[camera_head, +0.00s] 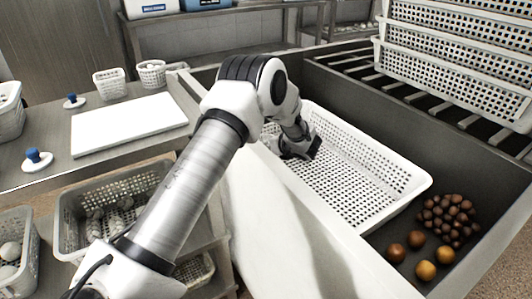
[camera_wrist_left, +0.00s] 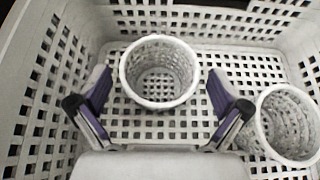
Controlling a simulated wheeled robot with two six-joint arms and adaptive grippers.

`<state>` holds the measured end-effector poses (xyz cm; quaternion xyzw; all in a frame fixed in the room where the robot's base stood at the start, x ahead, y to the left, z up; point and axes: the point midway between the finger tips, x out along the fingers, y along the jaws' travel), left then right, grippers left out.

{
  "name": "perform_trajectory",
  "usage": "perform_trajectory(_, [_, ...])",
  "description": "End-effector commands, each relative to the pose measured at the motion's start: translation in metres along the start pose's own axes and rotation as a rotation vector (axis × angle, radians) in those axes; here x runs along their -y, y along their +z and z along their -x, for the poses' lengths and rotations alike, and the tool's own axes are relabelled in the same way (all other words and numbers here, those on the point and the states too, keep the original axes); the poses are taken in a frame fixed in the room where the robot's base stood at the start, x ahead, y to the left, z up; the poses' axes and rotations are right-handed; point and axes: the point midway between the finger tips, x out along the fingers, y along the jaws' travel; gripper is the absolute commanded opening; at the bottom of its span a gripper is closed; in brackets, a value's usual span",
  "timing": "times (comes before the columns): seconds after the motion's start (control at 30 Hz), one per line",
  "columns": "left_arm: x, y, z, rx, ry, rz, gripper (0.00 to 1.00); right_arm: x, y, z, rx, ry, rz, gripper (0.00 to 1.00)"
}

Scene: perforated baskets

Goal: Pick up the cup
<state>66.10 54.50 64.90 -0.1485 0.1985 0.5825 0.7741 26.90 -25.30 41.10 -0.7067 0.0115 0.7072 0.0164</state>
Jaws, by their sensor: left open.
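A white perforated cup (camera_wrist_left: 160,95) stands upright in the large white perforated basket (camera_head: 400,190), seen in the left wrist view. A second similar cup (camera_wrist_left: 286,125) stands to its right, partly cut off by the picture edge. My left gripper (camera_head: 302,150) reaches down into the basket. In the left wrist view its two purple-padded fingers are spread, one on either side of the first cup, with visible gaps to it; nothing is held. In the head view both cups are hidden by my arm and the basket wall. My right gripper does not show.
The basket walls surround the gripper. Brown round fruits (camera_head: 448,217) and orange ones (camera_head: 426,270) lie beside the basket in the grey sink. Stacked white crates (camera_head: 450,80) stand at the back right. A white board (camera_head: 130,122) lies on the left counter.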

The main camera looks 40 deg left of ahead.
Motion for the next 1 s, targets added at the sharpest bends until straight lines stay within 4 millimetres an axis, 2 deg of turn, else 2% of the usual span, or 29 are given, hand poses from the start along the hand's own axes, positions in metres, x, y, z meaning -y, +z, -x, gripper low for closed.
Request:
perform_trajectory(0.07, [0.000,0.000,-0.007,0.000,0.000,0.002,1.00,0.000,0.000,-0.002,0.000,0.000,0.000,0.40])
perform_trajectory(0.23, [0.000,0.001,-0.007,0.000,-0.001,0.001,1.00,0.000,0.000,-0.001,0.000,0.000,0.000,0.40])
perform_trajectory(0.27, [0.000,0.001,-0.007,0.000,-0.001,0.001,0.96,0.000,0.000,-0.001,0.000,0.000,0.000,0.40])
perform_trajectory(0.3, [0.000,0.001,-0.007,0.000,-0.001,0.001,0.82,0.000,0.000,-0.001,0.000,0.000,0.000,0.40])
perform_trajectory(0.37, [0.000,0.001,-0.007,0.000,-0.001,0.000,0.62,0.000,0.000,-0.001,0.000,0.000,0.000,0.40])
perform_trajectory(0.4, [0.000,0.001,-0.007,0.000,-0.001,0.000,0.59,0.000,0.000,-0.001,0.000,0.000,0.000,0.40])
perform_trajectory(0.77, [0.000,0.004,-0.004,0.000,-0.001,0.001,0.59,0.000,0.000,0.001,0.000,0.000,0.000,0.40])
perform_trajectory(0.87, [0.001,0.019,0.003,0.001,-0.002,0.002,0.59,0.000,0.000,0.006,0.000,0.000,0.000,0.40])
perform_trajectory(1.0, [0.000,0.050,0.021,0.001,-0.002,0.003,0.59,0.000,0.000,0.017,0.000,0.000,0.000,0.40])
